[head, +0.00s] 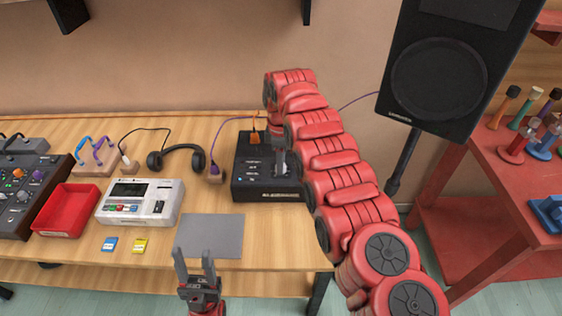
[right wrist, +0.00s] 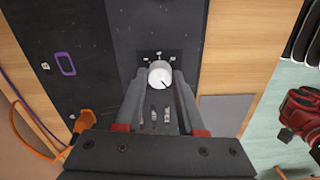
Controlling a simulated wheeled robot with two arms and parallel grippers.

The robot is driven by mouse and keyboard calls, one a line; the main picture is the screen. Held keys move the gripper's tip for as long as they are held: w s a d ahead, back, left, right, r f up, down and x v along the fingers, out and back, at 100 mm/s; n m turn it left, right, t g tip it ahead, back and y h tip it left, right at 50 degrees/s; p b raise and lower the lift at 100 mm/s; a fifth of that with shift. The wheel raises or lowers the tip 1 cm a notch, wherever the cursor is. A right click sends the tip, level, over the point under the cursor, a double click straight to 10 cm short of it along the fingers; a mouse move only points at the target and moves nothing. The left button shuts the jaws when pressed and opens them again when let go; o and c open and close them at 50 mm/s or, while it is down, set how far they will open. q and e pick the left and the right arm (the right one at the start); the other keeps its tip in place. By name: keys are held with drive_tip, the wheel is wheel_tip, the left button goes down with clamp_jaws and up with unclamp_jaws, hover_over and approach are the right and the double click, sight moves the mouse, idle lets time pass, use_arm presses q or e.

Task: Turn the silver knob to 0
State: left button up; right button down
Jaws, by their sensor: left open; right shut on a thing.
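The silver knob (right wrist: 160,75) sits on top of a black box (head: 244,186) on the wooden table. In the right wrist view my right gripper (right wrist: 159,82) has one finger on each side of the knob and is shut on it. The knob's dark pointer line points to the lower right in that view. Small pale marks surround part of the knob, too small to read. In the head view my right gripper (head: 279,168) comes down onto the box, and the knob is hidden there. My left gripper (head: 194,258) is open and empty in front of the grey mat.
A grey mat (head: 212,236) lies left of the box's front. A white device (head: 140,203), headphones (head: 176,158), a red tray (head: 68,209) and a mixer (head: 24,195) stand further left. A speaker (head: 440,80) stands right of the table, beside a red shelf (head: 480,195).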

drive_tip(key=shift+n, duration=0.6)
drive_tip(key=c, duration=0.5)
unclamp_jaws()
wheel_tip(320, 180, up, 18)
drive_tip(key=p, duration=1.6)
drive_tip(key=shift+f, duration=0.25)
